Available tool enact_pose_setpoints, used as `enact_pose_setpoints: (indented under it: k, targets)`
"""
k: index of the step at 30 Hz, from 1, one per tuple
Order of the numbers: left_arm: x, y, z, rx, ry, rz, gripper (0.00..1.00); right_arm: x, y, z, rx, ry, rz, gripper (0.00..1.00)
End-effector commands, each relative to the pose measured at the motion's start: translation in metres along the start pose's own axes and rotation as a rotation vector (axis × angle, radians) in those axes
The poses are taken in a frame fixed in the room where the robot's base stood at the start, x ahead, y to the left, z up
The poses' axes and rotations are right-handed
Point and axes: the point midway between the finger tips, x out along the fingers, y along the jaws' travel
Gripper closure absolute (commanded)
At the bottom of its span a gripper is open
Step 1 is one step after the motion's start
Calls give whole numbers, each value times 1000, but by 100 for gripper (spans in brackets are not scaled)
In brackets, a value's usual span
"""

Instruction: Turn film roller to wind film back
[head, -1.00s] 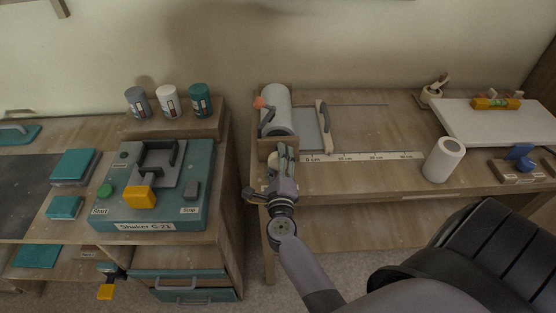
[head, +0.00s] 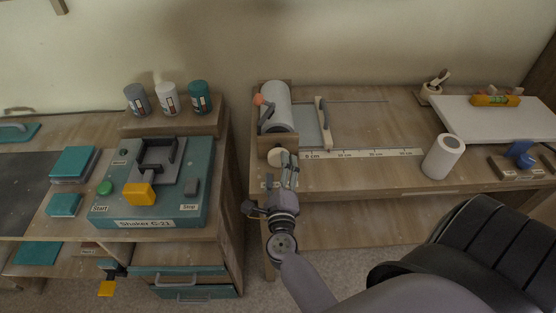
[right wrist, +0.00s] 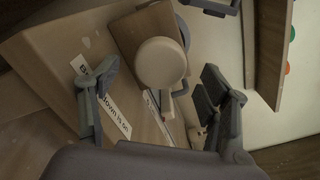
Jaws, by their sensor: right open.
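The film roller (head: 276,106) is a white roll held in a wooden bracket at the left end of the right-hand bench. A grey lever with an orange tip (head: 258,100) sits at its left. A round cream knob (head: 278,157) is on the bracket's front end and also shows in the right wrist view (right wrist: 160,62). My right gripper (head: 289,168) is open just in front of the knob. In the right wrist view its two fingers (right wrist: 157,75) stand on either side of the knob, apart from it. My left gripper is not in view.
A loose white roll (head: 443,157) stands farther right. The shaker (head: 153,190) is on the left bench, across a gap. The bench between the bar and the loose roll is clear.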

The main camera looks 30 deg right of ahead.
Motion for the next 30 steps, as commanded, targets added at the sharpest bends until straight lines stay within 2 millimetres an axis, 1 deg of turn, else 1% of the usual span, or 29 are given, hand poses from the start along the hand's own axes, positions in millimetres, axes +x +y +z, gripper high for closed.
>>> enact_pose_setpoints:
  k: [1, 3, 6, 9, 26, 29, 30]
  targets:
    - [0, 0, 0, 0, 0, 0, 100, -9, 0, 0, 0, 0, 1, 30]
    - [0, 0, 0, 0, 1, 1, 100, -18, 0, -1, 0, 2, 1, 30]
    - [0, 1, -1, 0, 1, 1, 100, -27, 0, 0, -1, 0, 1, 30]
    - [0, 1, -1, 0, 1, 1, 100, -32, 0, 0, 1, 1, 0, 30]
    - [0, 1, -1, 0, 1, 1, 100, -35, 2, 0, 2, 3, 5, 30]
    - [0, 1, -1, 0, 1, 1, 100, -35, 1, 8, -28, -35, 14, 30]
    - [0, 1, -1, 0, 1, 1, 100, -36, 0, 16, -55, -69, 23, 30]
